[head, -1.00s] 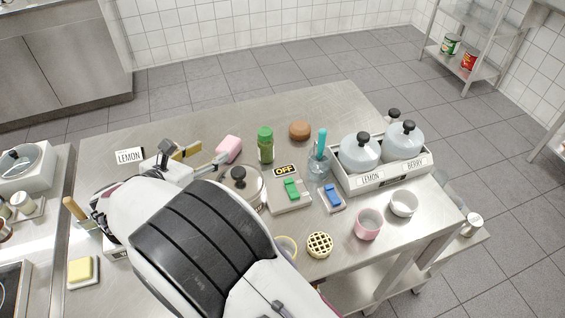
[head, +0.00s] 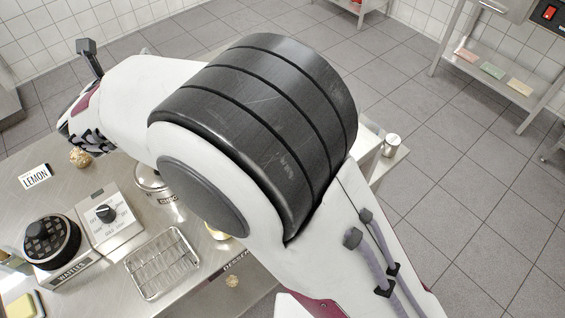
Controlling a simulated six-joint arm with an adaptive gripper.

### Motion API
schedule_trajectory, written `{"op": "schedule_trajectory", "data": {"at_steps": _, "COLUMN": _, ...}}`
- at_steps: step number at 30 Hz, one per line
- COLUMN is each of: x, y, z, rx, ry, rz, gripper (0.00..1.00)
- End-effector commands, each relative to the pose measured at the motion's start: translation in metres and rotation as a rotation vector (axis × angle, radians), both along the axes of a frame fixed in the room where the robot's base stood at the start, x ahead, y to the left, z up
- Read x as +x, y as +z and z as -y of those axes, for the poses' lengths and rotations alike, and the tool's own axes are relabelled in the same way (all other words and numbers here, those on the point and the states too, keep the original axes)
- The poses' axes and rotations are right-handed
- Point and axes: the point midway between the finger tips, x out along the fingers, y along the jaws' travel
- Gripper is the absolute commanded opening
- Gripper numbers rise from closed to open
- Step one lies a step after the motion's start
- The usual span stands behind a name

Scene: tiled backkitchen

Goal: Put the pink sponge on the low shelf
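The pink sponge does not show in the head view now. My arm fills the middle of the view and reaches to the left. My gripper (head: 84,139) is only partly seen as dark parts at the arm's left end, above the steel table. Its fingertips are hidden, so I cannot tell whether they are open or hold anything. A low shelf (head: 467,67) of a steel rack stands at the upper right, far from my gripper. Flat pink, green and yellow pieces lie on it in a row.
A round tan item (head: 80,157) lies near my gripper. Tiled floor (head: 420,150) is clear.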

Motion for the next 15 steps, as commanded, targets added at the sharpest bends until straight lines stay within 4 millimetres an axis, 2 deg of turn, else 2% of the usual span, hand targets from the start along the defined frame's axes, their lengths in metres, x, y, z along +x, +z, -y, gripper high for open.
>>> {"op": "schedule_trajectory", "data": {"at_steps": 1, "x": 0.008, "y": 0.014, "z": 0.011, "rx": -0.03, "ry": 0.03, "rz": 0.018, "gripper": 0.46}}
{"op": "schedule_trajectory", "data": {"at_steps": 7, "x": 0.026, "y": 0.054, "z": 0.048, "rx": -0.195, "ry": 0.177, "rz": 0.097, "gripper": 0.46}}
{"op": "schedule_trajectory", "data": {"at_steps": 15, "x": 0.031, "y": 0.094, "z": 0.107, "rx": -0.451, "ry": 0.363, "rz": 0.212, "gripper": 0.46}}
